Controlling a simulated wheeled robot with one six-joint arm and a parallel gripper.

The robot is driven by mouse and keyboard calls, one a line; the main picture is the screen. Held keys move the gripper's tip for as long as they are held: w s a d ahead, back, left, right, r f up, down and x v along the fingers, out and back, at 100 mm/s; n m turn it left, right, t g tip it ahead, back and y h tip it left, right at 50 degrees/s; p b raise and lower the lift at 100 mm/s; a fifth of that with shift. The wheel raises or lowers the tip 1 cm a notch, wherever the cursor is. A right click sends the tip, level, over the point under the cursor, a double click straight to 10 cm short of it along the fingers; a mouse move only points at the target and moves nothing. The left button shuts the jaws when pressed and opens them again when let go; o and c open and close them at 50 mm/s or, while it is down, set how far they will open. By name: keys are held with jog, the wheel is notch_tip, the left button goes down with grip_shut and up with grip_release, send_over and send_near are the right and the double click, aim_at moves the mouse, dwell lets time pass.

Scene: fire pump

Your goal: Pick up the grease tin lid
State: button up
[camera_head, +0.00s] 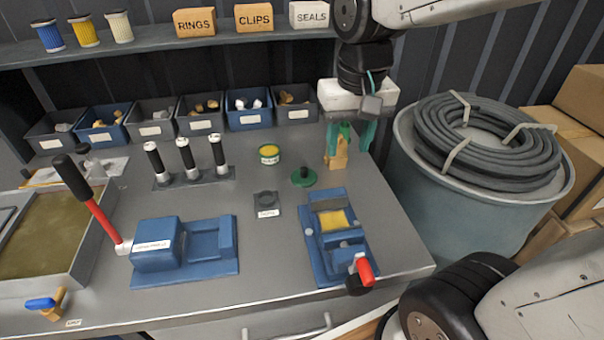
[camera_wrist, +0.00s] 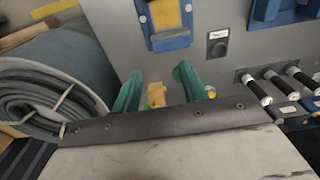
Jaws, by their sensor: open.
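The grease tin lid (camera_head: 304,177) is a flat green disc with a dark knob, lying on the grey bench. The open grease tin (camera_head: 269,155), green with yellow contents, stands behind it to the left. My gripper (camera_head: 347,150), with green fingers, is open to the right of the lid and apart from it. A tan wooden piece (camera_head: 337,158) shows between or just beyond the fingers; I cannot tell if they touch it. In the wrist view, my gripper (camera_wrist: 157,93) has the tan piece (camera_wrist: 156,95) in its gap.
A blue fixture with a yellow pad (camera_head: 333,220) and red-handled lever stands in front of the lid. A small dark part (camera_head: 266,199) lies to the lid's left. Blue and grey bins (camera_head: 248,118) line the back. A hose coil (camera_head: 485,135) on a drum stands right.

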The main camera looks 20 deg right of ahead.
aim_at(304, 169)
jog(key=w+f+m, duration=0.1)
jog(key=w+f, duration=0.2)
jog(key=w, duration=0.1)
jog(key=w+a+f+m, duration=0.1)
jog(key=w+f, duration=0.2)
jog(key=w, duration=0.2)
jog(key=w+f, duration=0.2)
jog(key=w, duration=0.3)
jog(key=shift+w+a+f+m+g, duration=0.25)
jog(key=shift+a+f+m+g, duration=0.15)
jog(key=shift+w+f, duration=0.2)
jog(key=shift+f, duration=0.1)
notch_tip(304, 169, down, 8)
jog(key=shift+a+r, duration=0.1)
jog(key=shift+r, duration=0.1)
grip_shut()
